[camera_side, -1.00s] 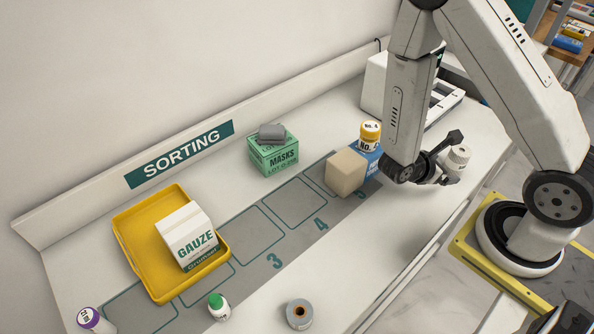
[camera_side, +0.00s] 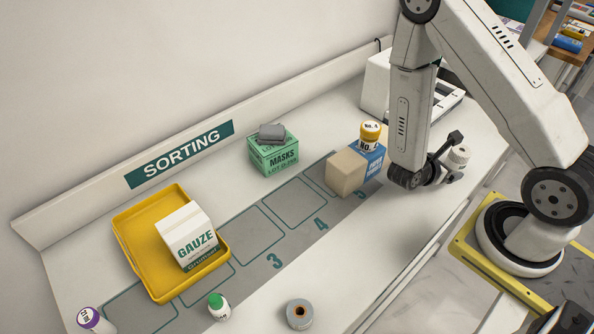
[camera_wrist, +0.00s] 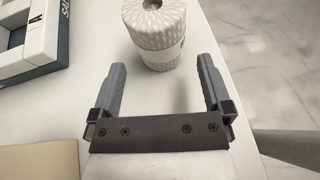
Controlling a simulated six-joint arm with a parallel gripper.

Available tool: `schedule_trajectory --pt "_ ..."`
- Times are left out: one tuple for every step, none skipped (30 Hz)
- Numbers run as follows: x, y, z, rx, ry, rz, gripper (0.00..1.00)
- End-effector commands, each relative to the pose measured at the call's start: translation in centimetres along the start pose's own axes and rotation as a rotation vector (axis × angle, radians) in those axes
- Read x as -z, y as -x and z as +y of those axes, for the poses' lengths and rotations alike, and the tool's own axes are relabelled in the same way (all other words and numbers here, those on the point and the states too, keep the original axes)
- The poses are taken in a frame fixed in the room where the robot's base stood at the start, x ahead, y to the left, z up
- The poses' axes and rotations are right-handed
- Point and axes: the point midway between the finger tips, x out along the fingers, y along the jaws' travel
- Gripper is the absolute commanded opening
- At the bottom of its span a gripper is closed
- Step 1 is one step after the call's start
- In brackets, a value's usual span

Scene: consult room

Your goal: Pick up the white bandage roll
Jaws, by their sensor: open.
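The white bandage roll (camera_wrist: 158,42) stands upright at the top of the wrist view, with a quilted surface and a hole in its top; its upper part is cut off by the frame. In the side view its top (camera_side: 460,154) shows beside my gripper (camera_side: 452,158), which partly hides its body. My gripper (camera_wrist: 161,65) is open. Its two dark fingers lie on either side of the roll's near lower part, with visible gaps. I see no contact. Most of the roll is beyond the fingertips.
A blue box (camera_side: 372,160), a yellow-capped bottle (camera_side: 370,132) and a tan block (camera_side: 345,171) stand left of my gripper. A white device (camera_side: 376,85) is behind. The counter's front edge is near. A grey tape roll (camera_side: 299,313) lies farther left.

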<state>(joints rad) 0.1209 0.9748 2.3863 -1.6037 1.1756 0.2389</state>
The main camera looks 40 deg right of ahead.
Motion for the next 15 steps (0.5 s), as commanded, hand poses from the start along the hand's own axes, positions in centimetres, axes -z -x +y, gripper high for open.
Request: schedule_trajectory --pt "0.0 -0.1 0.0 0.001 0.000 0.000 1.00" --pt "0.0 -0.1 0.0 0.000 -0.001 0.000 1.00" --pt "0.0 -0.1 0.0 0.000 -0.001 0.000 1.00" --pt "0.0 -0.1 0.0 0.000 -0.001 0.000 1.00" --pt "0.0 -0.1 0.0 0.000 -0.001 0.000 1.00" --pt "0.0 -0.1 0.0 0.001 -0.001 0.000 1.00" --pt "0.0 -0.2 0.0 0.001 -0.001 0.000 1.00" --pt "0.0 -0.2 0.0 0.002 -0.001 0.000 1.00" --pt "0.0 -0.4 0.0 0.002 -0.001 0.000 1.00" --pt "-0.1 -0.5 0.0 0.003 -0.001 0.000 1.00" --pt "-0.1 -0.6 0.0 0.002 -0.001 0.000 1.00" --pt "-0.1 -0.9 0.0 0.002 -0.001 0.000 1.00" --pt "-0.1 -1.1 -0.1 0.004 -0.002 0.000 1.00" --pt "-0.1 -1.3 -0.1 0.004 -0.002 0.000 1.00" --pt "-0.2 -1.6 -0.1 0.004 -0.002 0.001 1.00"
